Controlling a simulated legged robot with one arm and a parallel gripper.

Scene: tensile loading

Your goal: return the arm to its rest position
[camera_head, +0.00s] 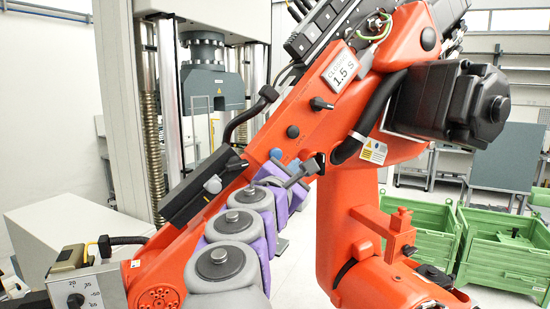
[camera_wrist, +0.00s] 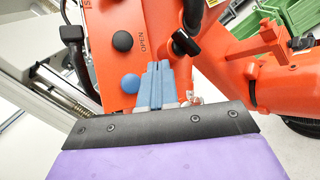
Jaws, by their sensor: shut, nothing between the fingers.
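My gripper (camera_wrist: 160,68) shows in the middle of the wrist view as narrow blue-grey fingers pressed together, with nothing between them. It points at the side of an orange machine arm (camera_wrist: 108,70), just right of a blue button (camera_wrist: 131,84). A black button (camera_wrist: 122,40) with the word OPEN beside it is farther along. I cannot tell whether the fingertips touch the panel. In the head view, my grey and purple arm reaches up from the bottom centre, close in front of the orange arm (camera_head: 250,165); the fingers are mostly hidden there. The blue button shows there too (camera_head: 276,153).
A tall testing machine (camera_head: 213,85) with threaded columns stands behind at left. A control box with a dial (camera_head: 75,295) is at lower left. Green crates (camera_head: 425,225) stand at right. The orange machine fills the middle and leaves little room around my arm.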

